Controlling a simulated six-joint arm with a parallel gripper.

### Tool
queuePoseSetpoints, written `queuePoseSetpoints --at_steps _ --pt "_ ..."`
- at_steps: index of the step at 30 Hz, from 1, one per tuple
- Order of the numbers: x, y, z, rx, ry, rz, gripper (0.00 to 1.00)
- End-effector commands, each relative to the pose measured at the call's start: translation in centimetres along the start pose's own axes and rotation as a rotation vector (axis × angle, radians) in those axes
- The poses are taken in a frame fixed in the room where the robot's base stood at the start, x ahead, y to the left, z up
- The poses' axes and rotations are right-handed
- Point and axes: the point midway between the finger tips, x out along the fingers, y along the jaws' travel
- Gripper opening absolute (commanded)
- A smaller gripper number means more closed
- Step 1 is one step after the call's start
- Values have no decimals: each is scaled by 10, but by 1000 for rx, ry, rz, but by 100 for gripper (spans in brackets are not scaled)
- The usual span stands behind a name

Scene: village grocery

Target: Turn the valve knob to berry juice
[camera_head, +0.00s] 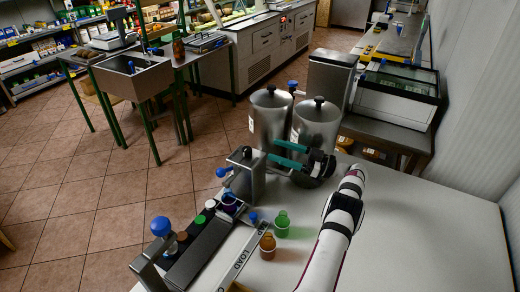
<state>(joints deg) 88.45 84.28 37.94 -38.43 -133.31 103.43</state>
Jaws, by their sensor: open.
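My gripper (271,151) has two green fingers pointing left, spread apart with nothing visible between them. It is in front of two steel tanks with black lid knobs, the left tank (268,118) and the right tank (318,130); it hides part of their lower fronts. A grey metal block (245,180) stands just left of the fingertips, with a dark knob (246,152) on top and a blue knob (222,172) at its left side. I cannot tell which of these is the valve knob, nor read any berry juice label.
A dark rail (190,257) with coloured bottle caps runs to the front left, with a blue ball knob (160,226) at its end. A green bottle (282,225) and a brown bottle (267,246) stand beside it. The white counter (430,235) is clear on the right.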

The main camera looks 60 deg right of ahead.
Motion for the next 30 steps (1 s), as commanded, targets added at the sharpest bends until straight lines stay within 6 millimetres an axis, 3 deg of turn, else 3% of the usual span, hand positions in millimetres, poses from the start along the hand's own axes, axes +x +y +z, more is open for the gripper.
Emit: queuePoseSetpoints --at_steps 3,8,10,13,17,21,24,28,30 --pt "-46 1 -19 -152 189 189 69" --pt "-112 7 -43 -387 321 538 69" --pt "-145 32 -72 -425 359 756 69" --pt "-166 71 -104 -353 402 929 69" --pt "-174 118 -138 -200 441 1071 69" --pt "-170 174 -172 42 452 1243 69" --pt "-162 202 -190 246 430 1388 69" --pt "-142 212 -204 514 361 1576 69" --pt "-112 200 -204 674 264 1679 69"
